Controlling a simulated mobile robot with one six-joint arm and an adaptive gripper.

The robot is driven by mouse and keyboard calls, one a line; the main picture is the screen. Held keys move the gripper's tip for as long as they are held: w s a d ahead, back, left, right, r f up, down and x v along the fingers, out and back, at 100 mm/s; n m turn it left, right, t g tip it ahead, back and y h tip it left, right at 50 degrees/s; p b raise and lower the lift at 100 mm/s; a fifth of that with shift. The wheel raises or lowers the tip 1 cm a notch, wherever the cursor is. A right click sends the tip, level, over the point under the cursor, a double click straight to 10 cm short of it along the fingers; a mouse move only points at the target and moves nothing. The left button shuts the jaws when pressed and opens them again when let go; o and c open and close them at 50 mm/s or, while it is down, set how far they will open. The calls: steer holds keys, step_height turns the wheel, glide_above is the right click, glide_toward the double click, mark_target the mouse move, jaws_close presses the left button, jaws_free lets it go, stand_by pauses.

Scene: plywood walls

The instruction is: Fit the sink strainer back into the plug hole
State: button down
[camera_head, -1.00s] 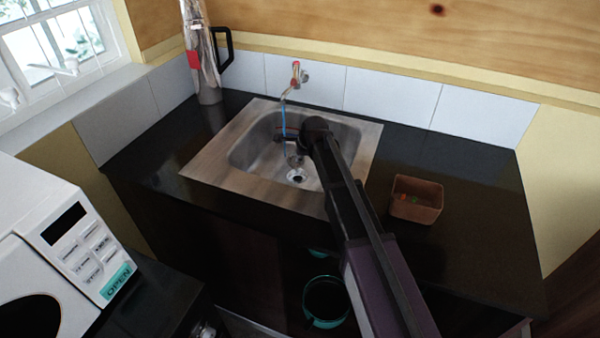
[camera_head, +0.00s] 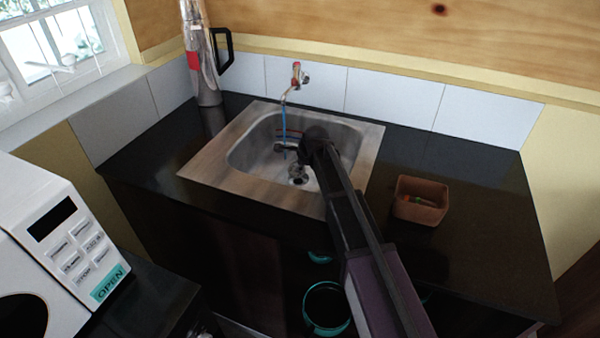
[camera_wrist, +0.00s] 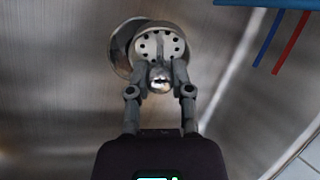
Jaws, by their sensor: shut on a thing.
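The sink strainer (camera_wrist: 148,46) is a pale metal disc with dark holes and a round knob, seen in the wrist view. My gripper (camera_wrist: 161,78) is shut on its knob, one finger on each side. The plug hole (camera_wrist: 119,42) shows as a metal ring behind the strainer, which hides most of it; the ring sticks out on the left. Whether the strainer touches the hole cannot be told. In the head view my gripper (camera_head: 297,170) is low in the steel sink (camera_head: 215,158), over the plug hole, with the strainer hard to make out.
A tap (camera_head: 290,88) with a blue stream below it stands at the back of the sink. A brown box (camera_head: 420,203) with small things in it is on the dark counter at right. A tall silver flask (camera_head: 203,65) stands at back left, a microwave (camera_head: 55,240) at front left.

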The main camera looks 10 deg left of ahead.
steer(key=shift+f+b, duration=0.6)
steer(key=shift+f, duration=0.3)
steer(key=shift+f, duration=0.15)
steer(key=c, duration=0.5)
jaws_free()
steer(key=shift+c, duration=0.2)
steer(key=p+v, duration=0.2)
steer(key=v, duration=0.1)
steer(key=shift+w+a+p, duration=0.1)
steer(key=shift+p, duration=0.25)
steer(key=p+v, duration=0.8)
steer(key=v, duration=0.1)
steer(key=shift+r, duration=0.25)
